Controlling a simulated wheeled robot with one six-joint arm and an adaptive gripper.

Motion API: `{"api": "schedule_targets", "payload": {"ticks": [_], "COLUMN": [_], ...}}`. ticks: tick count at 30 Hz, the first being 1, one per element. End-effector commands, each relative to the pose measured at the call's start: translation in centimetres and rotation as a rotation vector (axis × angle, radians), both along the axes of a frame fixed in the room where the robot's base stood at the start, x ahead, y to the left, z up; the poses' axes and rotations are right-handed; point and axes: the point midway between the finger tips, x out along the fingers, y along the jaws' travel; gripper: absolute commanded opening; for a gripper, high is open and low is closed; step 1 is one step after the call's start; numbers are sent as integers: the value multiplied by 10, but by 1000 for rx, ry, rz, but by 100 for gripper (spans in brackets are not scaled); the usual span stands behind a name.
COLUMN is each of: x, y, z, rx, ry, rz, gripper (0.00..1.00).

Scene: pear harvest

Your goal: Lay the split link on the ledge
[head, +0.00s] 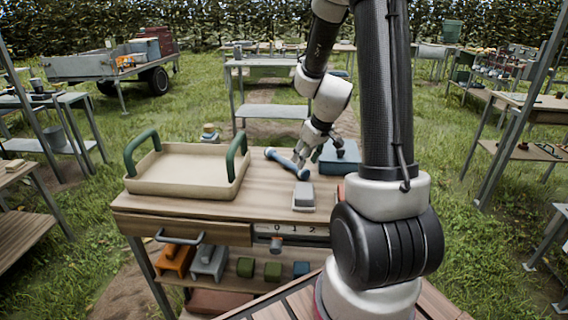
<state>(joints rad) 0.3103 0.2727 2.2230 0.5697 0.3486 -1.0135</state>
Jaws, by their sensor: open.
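I cannot pick out the split link for certain in the head view; it may be hidden or too small to tell. I also cannot tell which surface is the ledge. My gripper (304,154) is open, pointing down over the back right of the wooden workbench (205,210). Its fingers are close to a blue-ended rod (286,163) and a blue box (340,166); I cannot tell whether they touch either. No object shows clearly between the fingers.
A beige tray (180,188) with green handles fills the bench's left side. A grey block (304,190) stands near the front. My arm hides the bench's right end. Grass and other tables lie around.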

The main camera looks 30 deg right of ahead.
Motion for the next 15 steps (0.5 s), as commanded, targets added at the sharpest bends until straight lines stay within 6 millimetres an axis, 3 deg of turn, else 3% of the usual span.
{"api": "schedule_targets", "payload": {"ticks": [9,15], "x": [13,17], "y": [1,1], "z": [-45,-54], "rx": [1,1], "ry": [3,0], "rz": [-1,-2], "gripper": [43,43]}}
